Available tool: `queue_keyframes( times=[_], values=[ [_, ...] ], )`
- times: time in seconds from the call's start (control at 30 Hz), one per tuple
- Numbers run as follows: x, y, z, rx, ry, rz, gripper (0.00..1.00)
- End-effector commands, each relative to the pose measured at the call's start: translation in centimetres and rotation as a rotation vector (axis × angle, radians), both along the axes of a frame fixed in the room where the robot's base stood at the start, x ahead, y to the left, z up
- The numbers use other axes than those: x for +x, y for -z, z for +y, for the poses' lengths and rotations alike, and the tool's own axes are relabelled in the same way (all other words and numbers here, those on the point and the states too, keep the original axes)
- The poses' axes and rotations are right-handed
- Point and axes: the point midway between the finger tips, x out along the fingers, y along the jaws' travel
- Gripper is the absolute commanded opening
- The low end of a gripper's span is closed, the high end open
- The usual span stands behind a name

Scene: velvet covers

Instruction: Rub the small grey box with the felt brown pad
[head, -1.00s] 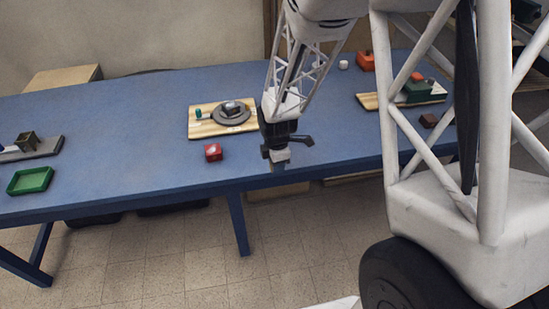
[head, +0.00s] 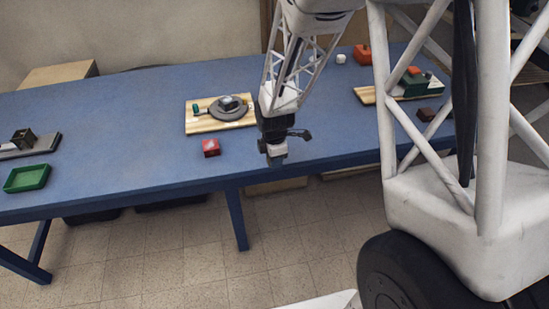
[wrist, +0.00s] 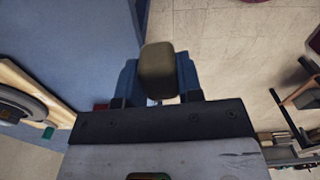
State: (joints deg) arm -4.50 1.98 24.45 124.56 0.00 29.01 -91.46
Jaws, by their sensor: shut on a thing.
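My gripper (head: 276,158) is near the table's front edge, to the right of the red box. In the wrist view my gripper (wrist: 158,85) has its blue fingers on both sides of a rounded olive-brown block, which looks like the felt brown pad (wrist: 157,68). It is shut on that pad. In the head view the pad is too small to make out clearly. The small grey box (head: 229,102) appears to sit on a dark grey round disc (head: 231,115) on a wooden board (head: 203,126), behind and left of my gripper and apart from it.
A red box (head: 211,147) lies in front of the board, and a small green piece (head: 195,108) is at the board's left. A green tray (head: 27,178) is at far left. A second board (head: 365,96) and a dark brown block (head: 425,114) are at right.

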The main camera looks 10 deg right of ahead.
Motion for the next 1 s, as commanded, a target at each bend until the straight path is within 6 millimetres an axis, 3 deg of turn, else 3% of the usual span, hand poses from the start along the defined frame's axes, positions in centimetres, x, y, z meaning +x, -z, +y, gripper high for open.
queue_keyframes(
  times=[0.17, 0.37, 1.0],
  values=[
    [1.9, -0.4, 0.4, 0.000, 0.000, -0.001, 0.14],
    [6.4, -1.3, 1.4, 0.000, -0.001, -0.002, 0.14],
    [26.9, -6.4, 7.8, 0.000, -0.001, -0.002, 0.14]
  ],
)
